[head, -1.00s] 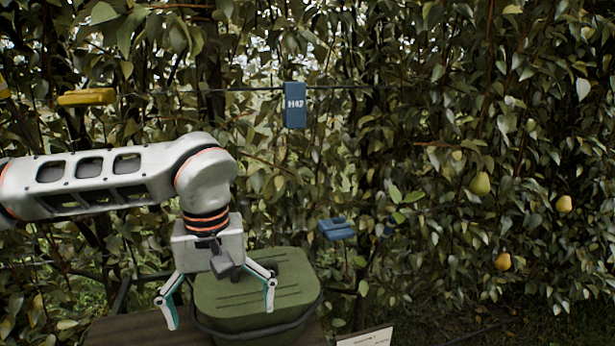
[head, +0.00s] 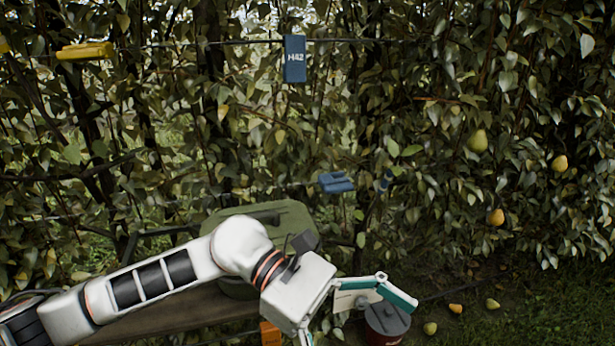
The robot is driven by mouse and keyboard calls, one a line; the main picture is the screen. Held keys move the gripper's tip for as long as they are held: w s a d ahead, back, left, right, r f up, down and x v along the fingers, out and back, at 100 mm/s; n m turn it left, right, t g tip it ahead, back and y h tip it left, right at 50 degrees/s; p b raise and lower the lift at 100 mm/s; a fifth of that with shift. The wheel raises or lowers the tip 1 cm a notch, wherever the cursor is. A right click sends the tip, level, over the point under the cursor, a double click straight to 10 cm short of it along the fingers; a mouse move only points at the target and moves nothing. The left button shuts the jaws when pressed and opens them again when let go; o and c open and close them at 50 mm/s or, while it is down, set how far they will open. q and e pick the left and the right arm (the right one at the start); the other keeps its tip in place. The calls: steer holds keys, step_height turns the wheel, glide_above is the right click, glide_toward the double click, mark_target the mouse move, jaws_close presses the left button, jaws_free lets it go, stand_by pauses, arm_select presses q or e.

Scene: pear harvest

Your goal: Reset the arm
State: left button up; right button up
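My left arm comes in from the left and reaches low across the bench. My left gripper (head: 362,320) is at the bottom centre, tilted, with its fingers spread and nothing seen between them. One finger with a teal pad points right, in front of a grey-topped reddish bucket (head: 388,324); I cannot tell whether they touch. The other finger runs down to the bottom edge, its tip partly cut off. My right gripper is not in view.
A green lidded container (head: 285,217) stands on a wooden bench (head: 190,312), partly behind my arm. Pears hang at the right, including a green one (head: 478,141). Several pears (head: 430,328) lie on the ground. A blue H42 tag (head: 294,60) hangs on the wire.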

arm_select(q)
steer(key=w+r+n+t+h, duration=0.5)
steer(key=w+n+t+h, duration=0.4)
steer(key=n, duration=0.9)
steer(key=w+a+f+n+t+y, duration=0.35)
steer(key=a+f+n+t, duration=0.2)
steer(key=n+t, duration=0.4)
steer(key=w+a+f+n+t+y, duration=0.3)
steer(key=w+a+f+n+t, duration=0.3)
steer(key=n, duration=0.6)
steer(key=s+a+f+n+y, duration=0.1)
steer(key=a+f+n+y, duration=0.25)
steer(key=f, duration=0.35)
steer(key=s+a+f+n+g+y, duration=0.1)
steer(key=s+a+f+n+y, duration=0.1)
steer(key=a+f+n+y, duration=0.3)
steer(key=s+a+f+n+y, duration=0.1)
steer(key=a+f+n, duration=0.15)
steer(key=f, duration=0.55)
steer(key=s+a+f+n+g+y, duration=0.3)
steer(key=s+a+f+n, duration=0.4)
steer(key=s+f, duration=0.5)
steer(key=shift+a+f+g, duration=0.35)
steer(key=shift+f+g, duration=0.5)
steer(key=shift+f, duration=0.1)
